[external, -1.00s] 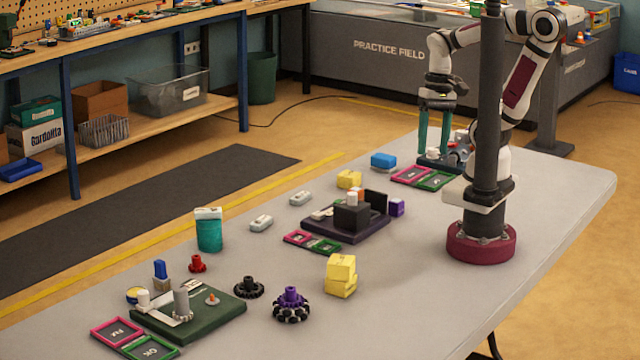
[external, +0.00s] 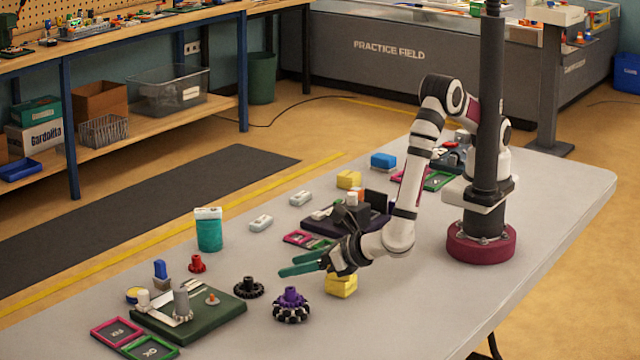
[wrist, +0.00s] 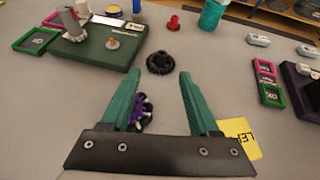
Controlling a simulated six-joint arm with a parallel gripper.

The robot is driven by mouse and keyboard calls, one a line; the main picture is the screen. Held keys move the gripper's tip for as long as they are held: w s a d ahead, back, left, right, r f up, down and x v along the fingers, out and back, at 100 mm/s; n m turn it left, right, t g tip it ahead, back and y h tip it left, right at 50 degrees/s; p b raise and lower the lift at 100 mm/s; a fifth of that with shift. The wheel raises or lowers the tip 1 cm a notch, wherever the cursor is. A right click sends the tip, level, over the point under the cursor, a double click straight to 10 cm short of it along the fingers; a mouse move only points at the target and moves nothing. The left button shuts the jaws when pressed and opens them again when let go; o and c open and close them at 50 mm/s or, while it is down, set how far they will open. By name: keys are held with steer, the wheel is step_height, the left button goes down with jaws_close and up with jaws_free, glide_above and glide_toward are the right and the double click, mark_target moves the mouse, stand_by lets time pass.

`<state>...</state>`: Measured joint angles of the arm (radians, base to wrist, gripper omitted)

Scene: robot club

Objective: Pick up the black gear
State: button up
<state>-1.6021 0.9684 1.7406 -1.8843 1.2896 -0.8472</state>
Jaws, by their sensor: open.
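The black gear (external: 249,287) lies flat on the grey table, just right of the dark green board. My gripper (external: 288,266) has teal fingers and is open and empty, held above the table to the right of the gear. In the wrist view my gripper (wrist: 184,74) has its two fingers spread wide apart. A purple gear on a black wheel (external: 291,304) stands near the black gear; in the wrist view my left finger partly hides it.
The dark green board (external: 200,318) carries a grey cylinder and small parts. A red piece (external: 196,264) and a teal can (external: 208,233) stand behind the gear. The dark purple board (external: 325,222) is farther back.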

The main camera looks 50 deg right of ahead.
mark_target(246, 279)
steer(key=x, duration=1.3)
steer(key=shift+w+d+f, duration=0.2)
steer(key=shift+f, duration=0.2)
jaws_close()
